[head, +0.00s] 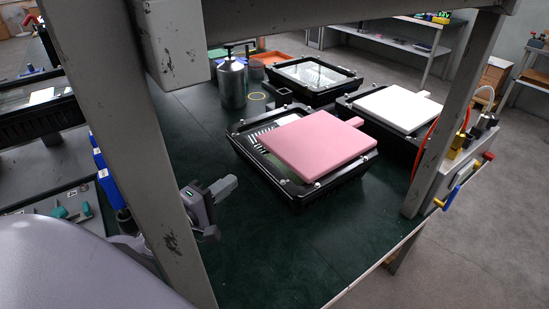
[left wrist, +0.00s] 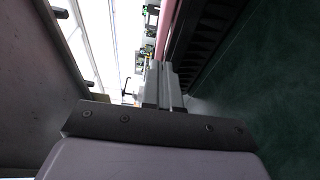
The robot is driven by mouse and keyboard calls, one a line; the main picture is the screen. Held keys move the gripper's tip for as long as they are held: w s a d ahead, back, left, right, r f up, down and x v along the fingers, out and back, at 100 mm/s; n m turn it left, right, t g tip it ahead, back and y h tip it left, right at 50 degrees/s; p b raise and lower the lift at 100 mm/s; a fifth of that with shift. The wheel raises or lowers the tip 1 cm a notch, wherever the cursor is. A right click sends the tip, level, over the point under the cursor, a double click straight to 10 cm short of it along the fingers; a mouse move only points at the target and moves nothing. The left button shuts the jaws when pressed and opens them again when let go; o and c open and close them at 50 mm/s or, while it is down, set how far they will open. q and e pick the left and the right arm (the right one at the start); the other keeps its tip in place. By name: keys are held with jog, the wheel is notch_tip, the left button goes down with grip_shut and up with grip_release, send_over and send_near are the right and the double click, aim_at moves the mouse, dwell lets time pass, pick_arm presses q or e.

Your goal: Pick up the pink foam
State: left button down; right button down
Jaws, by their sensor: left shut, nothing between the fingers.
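The pink foam (head: 318,141) is a flat pink slab with a small tab at its far right corner. It lies on top of a black floodlight housing (head: 291,194) on the dark green table. My left gripper (head: 228,186) is shut and empty, to the left of the housing and apart from the foam in the head view. In the left wrist view its closed fingers (left wrist: 165,85) point toward the dark housing side, and a thin pink edge of the foam (left wrist: 165,30) shows beyond them. My right gripper is in neither view.
A grey post (head: 112,95) stands close to my left arm, and another post (head: 455,110) rises at the right. A second housing with a white slab (head: 396,108) and one with a clear panel (head: 313,76) stand behind. A metal canister (head: 232,83) stands at the back left. The front green tabletop (head: 270,255) is clear.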

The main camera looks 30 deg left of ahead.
pick_arm(q)
jog(key=w, duration=0.2)
send_near(286, 160)
jog(key=w+a, duration=0.5)
jog(key=shift+w+d+p, duration=0.5)
jog(key=shift+d, duration=0.35)
jog(key=shift+w+d+p, duration=0.45)
jog(key=shift+w+d, duration=0.1)
jog(key=shift+d, duration=0.3)
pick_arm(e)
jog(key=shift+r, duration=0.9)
pick_arm(q)
jog(key=shift+r, duration=0.1)
jog(key=shift+w+d+p, duration=0.3)
jog(key=shift+w+d, duration=0.05)
jog(key=shift+d, duration=0.1)
jog(key=shift+w+d, duration=0.65)
jog(key=shift+d, duration=0.15)
jog(key=shift+a, duration=0.1)
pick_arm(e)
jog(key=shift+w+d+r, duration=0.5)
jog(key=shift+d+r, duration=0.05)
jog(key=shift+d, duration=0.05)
pick_arm(q)
jog(key=shift+s, duration=0.15)
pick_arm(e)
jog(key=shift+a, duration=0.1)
